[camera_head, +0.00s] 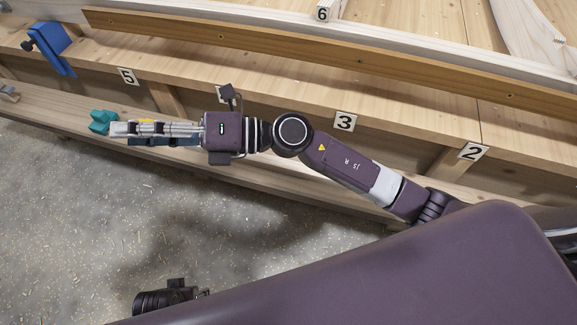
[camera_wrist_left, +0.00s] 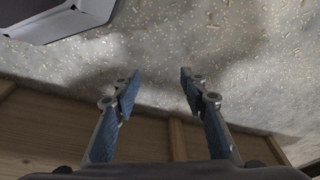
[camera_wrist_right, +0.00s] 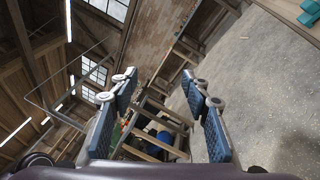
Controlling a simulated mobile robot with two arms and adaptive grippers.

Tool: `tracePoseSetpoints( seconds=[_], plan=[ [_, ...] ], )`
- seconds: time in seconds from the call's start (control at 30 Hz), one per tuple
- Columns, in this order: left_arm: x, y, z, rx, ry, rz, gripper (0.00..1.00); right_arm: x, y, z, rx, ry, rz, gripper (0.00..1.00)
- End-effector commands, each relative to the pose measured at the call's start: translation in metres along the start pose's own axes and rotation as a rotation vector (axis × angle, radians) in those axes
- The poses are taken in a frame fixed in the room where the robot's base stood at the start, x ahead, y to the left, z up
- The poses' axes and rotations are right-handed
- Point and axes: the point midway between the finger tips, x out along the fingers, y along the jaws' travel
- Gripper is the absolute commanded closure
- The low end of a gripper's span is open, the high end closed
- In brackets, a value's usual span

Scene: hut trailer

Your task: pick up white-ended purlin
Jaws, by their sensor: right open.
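No timber shows a clear white end, so I cannot tell which is the white-ended purlin. A long brown board (camera_head: 300,55) lies slanting along the bench top in the head view, beside a pale beam (camera_head: 400,55); its right end runs out of view. My right gripper (camera_head: 117,129) points left in front of the bench, apart from the board. It is open and empty in the right wrist view (camera_wrist_right: 160,92). My left gripper (camera_wrist_left: 158,90) is open and empty above the floor in the left wrist view.
The bench front carries number plates, such as 5 (camera_head: 128,76) and 3 (camera_head: 345,121). A blue clamp (camera_head: 50,45) stands at the left, and a teal block (camera_head: 103,121) sits by my right fingertips. The concrete floor (camera_head: 60,220) in front is clear except for shavings.

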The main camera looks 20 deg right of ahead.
Motion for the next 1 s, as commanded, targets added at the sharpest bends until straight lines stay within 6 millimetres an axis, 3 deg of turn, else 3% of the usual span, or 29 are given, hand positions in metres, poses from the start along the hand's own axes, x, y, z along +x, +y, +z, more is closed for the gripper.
tracePoseSetpoints(
  seconds=[0.1,0.17,0.2,0.3,0.4,0.5,0.63,0.77,1.0],
  plan=[
    [0.021,0.001,0.011,0.001,-0.012,0.002,0.60,-0.013,-0.058,-0.052,-0.229,0.348,-0.180,0.56],
    [0.031,0.002,0.016,0.002,-0.016,0.002,0.60,-0.036,-0.095,-0.067,-0.326,0.519,-0.296,0.56],
    [0.037,0.002,0.019,0.003,-0.019,0.002,0.60,-0.056,-0.120,-0.072,-0.382,0.629,-0.381,0.56],
    [0.051,0.003,0.027,0.004,-0.024,0.003,0.60,-0.120,-0.174,-0.065,-0.485,0.872,-0.609,0.56],
    [0.062,0.003,0.035,0.005,-0.030,0.004,0.60,-0.186,-0.208,-0.040,-0.539,1.056,-0.826,0.56],
    [0.070,0.004,0.040,0.006,-0.033,0.005,0.60,-0.239,-0.221,-0.013,-0.554,1.178,-1.001,0.56],
    [0.075,0.004,0.044,0.006,-0.035,0.005,0.60,-0.279,-0.225,0.009,-0.552,1.260,-1.134,0.56],
    [0.075,0.004,0.043,0.006,-0.033,0.005,0.60,-0.292,-0.233,0.011,-0.545,1.284,-1.173,0.56],
    [0.069,0.003,0.038,0.005,-0.030,0.004,0.60,-0.295,-0.253,0.001,-0.546,1.284,-1.171,0.56]
  ],
)
